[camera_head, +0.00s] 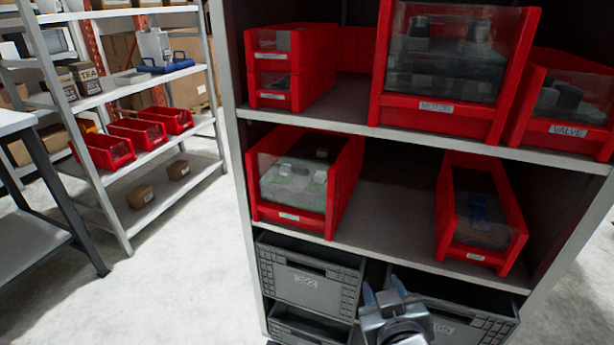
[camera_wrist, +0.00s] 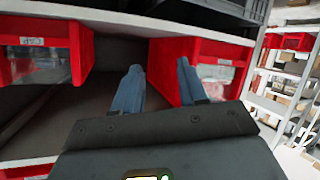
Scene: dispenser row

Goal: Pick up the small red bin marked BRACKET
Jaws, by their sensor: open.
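No label that I can read says BRACKET. Two small red bins, an upper one (camera_head: 300,45) and a lower one (camera_head: 302,88), are stacked at the left of the upper shelf; their labels are too small to read. A narrow red bin (camera_head: 512,210) stands on the lower shelf at right, its label also unreadable. My gripper (camera_head: 384,289) is in front of the cabinet, below the lower shelf's edge in the picture. In the wrist view my gripper (camera_wrist: 160,76) is open with nothing between its fingers, beside a red bin wall (camera_wrist: 172,68).
A large red bin (camera_head: 437,112) and one marked VALVE (camera_head: 565,130) share the upper shelf. A wider red bin (camera_head: 345,175) is on the lower shelf, with bare shelf (camera_head: 395,205) beside it. Grey crates (camera_head: 310,275) sit below. Another rack (camera_head: 110,95) stands left across open floor.

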